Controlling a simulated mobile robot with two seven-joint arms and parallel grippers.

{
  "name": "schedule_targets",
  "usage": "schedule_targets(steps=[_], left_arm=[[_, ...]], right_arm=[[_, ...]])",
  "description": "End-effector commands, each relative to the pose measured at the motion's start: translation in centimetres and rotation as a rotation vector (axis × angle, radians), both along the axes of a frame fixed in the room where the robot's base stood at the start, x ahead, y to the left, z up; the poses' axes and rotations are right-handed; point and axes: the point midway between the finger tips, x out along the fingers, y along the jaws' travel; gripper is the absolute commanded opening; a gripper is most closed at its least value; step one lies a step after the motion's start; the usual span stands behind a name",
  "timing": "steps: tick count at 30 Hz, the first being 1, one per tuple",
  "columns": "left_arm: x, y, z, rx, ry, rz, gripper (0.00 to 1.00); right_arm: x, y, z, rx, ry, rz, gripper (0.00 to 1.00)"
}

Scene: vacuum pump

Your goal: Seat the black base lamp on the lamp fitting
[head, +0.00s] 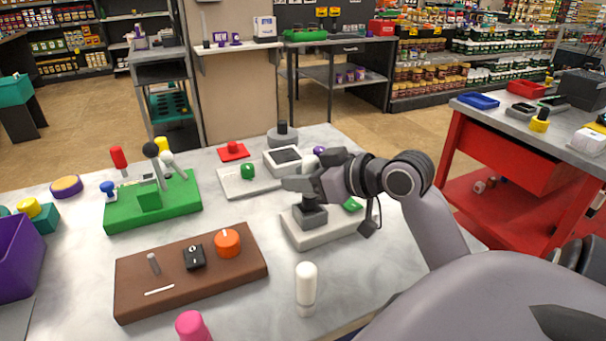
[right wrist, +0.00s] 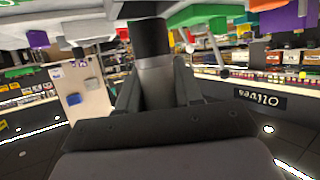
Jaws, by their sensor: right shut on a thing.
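My right gripper (head: 303,184) is shut on the black base lamp (right wrist: 156,82). In the right wrist view, the lamp is a grey cylinder between the fingers (right wrist: 155,98), with its black end pointing to the top of the picture, toward the worktop. In the head view, the gripper is directly above the lamp fitting (head: 310,215), a dark grey block on a pale base plate. The fingers hide most of the lamp there, and I cannot tell whether its black end touches the fitting. My left gripper is not in view.
A white capsule-shaped piece (head: 305,284) stands in front of the fitting. A brown board (head: 190,290) with an orange knob lies to the left. A green fixture (head: 125,212) stands behind that. A pale panel (head: 235,184) and a grey display box (head: 283,161) lie just behind the gripper.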

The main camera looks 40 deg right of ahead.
Motion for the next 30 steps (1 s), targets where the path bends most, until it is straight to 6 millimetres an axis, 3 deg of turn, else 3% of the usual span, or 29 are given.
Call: schedule_targets(steps=[30], left_arm=[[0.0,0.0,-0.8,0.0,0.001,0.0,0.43]], right_arm=[[0.0,0.0,-1.4,0.0,0.0,0.0,0.04]])
